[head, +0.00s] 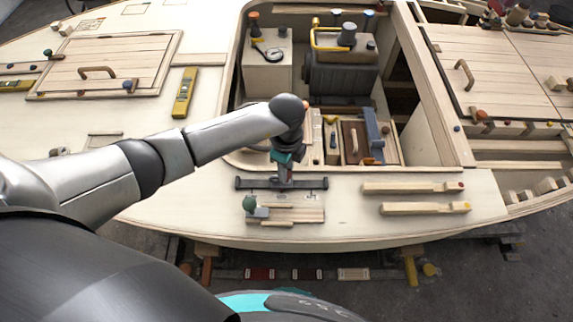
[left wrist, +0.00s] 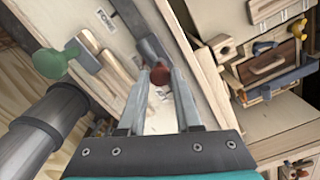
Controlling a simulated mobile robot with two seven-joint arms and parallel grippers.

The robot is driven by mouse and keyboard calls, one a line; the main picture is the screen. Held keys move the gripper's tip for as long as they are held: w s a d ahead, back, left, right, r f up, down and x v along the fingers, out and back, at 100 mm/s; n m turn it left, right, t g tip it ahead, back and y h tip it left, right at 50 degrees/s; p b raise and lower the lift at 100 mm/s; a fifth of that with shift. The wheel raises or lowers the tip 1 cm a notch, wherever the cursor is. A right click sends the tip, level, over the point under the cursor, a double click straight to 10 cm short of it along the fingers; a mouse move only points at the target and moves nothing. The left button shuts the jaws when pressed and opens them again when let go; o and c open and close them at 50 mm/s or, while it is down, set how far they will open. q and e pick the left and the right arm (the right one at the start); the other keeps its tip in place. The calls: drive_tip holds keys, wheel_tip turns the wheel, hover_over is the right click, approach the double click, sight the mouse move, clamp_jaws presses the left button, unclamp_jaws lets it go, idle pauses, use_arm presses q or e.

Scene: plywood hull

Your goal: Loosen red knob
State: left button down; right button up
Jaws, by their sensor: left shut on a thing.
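The red knob (left wrist: 160,75) shows in the left wrist view between the two fingers of my left gripper (left wrist: 166,84), close to the tips. The gripper is shut on it. In the head view my left gripper (head: 285,176) points down at the dark grey bar (head: 310,184) on the near deck, and it hides the knob there. The bar also shows behind the knob in the left wrist view (left wrist: 129,16). My right gripper is in neither view.
Two pale wooden handles (head: 425,208) lie to the right. Behind the gripper is an open hatch with a tool tray (head: 400,150). A yellow level (head: 184,92) lies on the left deck.

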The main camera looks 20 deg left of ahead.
use_arm(q)
drive_tip(key=shift+s+f, duration=0.2)
idle(0.3)
drive_tip(key=c, duration=0.6)
unclamp_jaws()
drive_tip(key=shift+w, duration=0.1)
drive_tip(key=shift+r, duration=0.1)
wheel_tip(320, 180, up, 15)
drive_tip(key=p, duration=0.1)
drive_tip(key=shift+r, duration=0.15)
